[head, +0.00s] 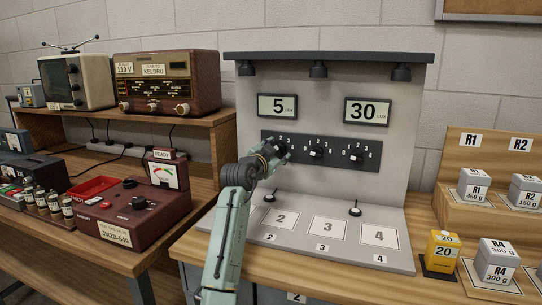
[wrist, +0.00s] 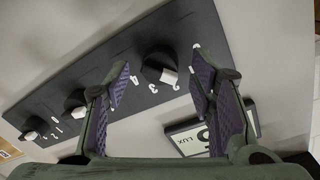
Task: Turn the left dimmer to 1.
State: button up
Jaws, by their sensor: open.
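The dark dimmer panel (head: 330,166) on the grey upright board carries three black knobs with numerals around them. In the head view my gripper (head: 274,149) is at the left dimmer and mostly hides it. In the wrist view the left dimmer (wrist: 158,60) lies between my two open fingers (wrist: 161,74), with a visible gap on both sides. Its white pointer is toward the numeral 2. The middle dimmer (head: 316,152) and right dimmer (head: 357,154) are clear of my gripper; the wrist view shows them as well, the middle one (wrist: 75,99) close beside one finger.
Above the panel are a 5 LUX display (head: 284,107) and a 30 LUX display (head: 368,111). Below is a grey base (head: 300,254) with numbered squares and small levers. A red meter box (head: 128,218) stands left; a yellow block (head: 441,252) and grey weights stand right.

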jog(key=v, duration=1.1)
jog(key=shift+s, duration=0.3)
jog(key=shift+a+r, duration=0.1)
jog(key=shift+a, duration=0.1)
